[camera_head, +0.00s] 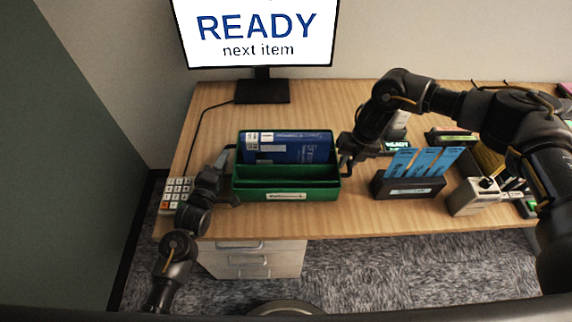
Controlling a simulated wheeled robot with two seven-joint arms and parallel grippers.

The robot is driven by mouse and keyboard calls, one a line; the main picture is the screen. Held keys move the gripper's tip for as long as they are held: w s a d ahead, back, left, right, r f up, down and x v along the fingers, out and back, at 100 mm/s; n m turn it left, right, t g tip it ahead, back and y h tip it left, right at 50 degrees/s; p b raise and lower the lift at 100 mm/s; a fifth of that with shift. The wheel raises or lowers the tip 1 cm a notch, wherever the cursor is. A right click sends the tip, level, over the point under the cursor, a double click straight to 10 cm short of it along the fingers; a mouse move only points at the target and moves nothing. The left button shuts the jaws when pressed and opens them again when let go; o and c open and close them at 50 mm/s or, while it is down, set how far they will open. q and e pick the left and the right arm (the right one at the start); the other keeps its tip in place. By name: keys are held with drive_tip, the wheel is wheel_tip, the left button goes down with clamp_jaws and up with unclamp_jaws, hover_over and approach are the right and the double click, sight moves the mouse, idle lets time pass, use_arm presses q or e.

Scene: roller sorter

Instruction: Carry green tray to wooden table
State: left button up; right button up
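The green tray (288,183) is on the wooden table (330,216), left of the middle and below the monitor. It has a white label on its front and blue packages (290,150) in its rear part. My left gripper (229,160) is at the tray's left end, around its dark side handle. My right gripper (345,160) is at the tray's right end, against the handle there. The fingertips are small and partly hidden, so I cannot tell how tightly either gripper is closed. The tray looks level, and its underside is hidden.
A monitor (264,30) reading "READY next item" stands behind the tray. A keypad (176,193) lies at the left edge. A black holder with blue cards (408,187) and a grey box (473,197) stand to the right. The front table strip is clear.

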use_arm(q)
drive_tip(key=c, duration=0.4)
use_arm(e)
drive_tip(key=c, duration=0.4)
use_arm(q)
clamp_jaws()
drive_tip(key=shift+r, duration=0.1)
use_arm(e)
drive_tip(key=shift+r, duration=0.15)
